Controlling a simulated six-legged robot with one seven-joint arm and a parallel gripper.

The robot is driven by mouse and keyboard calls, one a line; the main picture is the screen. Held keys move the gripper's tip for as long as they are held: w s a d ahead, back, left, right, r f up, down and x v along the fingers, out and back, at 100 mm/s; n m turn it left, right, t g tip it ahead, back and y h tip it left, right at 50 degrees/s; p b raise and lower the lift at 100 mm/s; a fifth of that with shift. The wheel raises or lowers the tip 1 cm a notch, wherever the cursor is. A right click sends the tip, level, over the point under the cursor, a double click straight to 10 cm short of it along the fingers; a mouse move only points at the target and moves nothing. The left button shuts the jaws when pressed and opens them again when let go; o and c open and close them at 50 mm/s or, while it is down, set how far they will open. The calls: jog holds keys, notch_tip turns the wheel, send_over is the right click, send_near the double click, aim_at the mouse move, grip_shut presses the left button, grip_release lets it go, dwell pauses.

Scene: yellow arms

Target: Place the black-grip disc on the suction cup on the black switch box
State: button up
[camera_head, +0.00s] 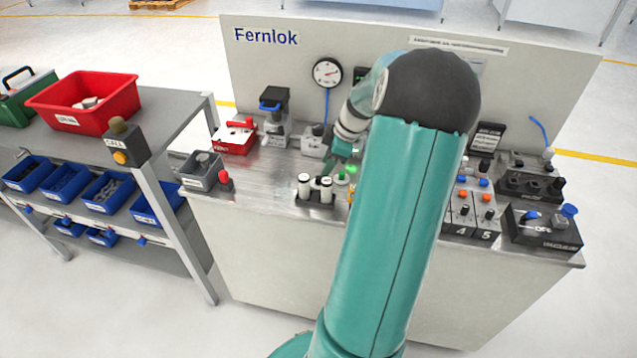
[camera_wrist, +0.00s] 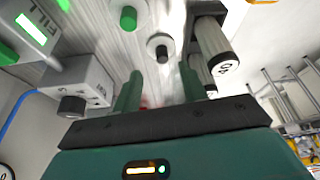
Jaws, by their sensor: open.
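The black-grip disc (camera_wrist: 158,43) is a pale round disc with a short black knob, seen in the wrist view on the metal bench just beyond my fingertips. My gripper (camera_wrist: 160,78) is open, its two teal fingers apart and pointing toward the disc, with nothing clearly held between them. In the head view my gripper (camera_head: 341,166) is low over the bench, partly behind my arm, and I cannot make out the black-grip disc there. A black switch box (camera_head: 545,230) stands at the bench's front right corner.
A green-grip disc (camera_wrist: 128,17) lies close to the black-grip one. White cylinders (camera_wrist: 213,42) stand close to the right finger in the wrist view. A grey box with a dark knob (camera_wrist: 75,88) is at left. Numbered switch boxes (camera_head: 462,222) stand right of my arm.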

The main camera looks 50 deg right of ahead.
aim_at(319, 177)
jog(key=x, duration=0.5)
jog(key=shift+a+f, duration=0.1)
jog(key=shift+a, duration=0.05)
jog(key=shift+c, duration=0.4)
grip_shut()
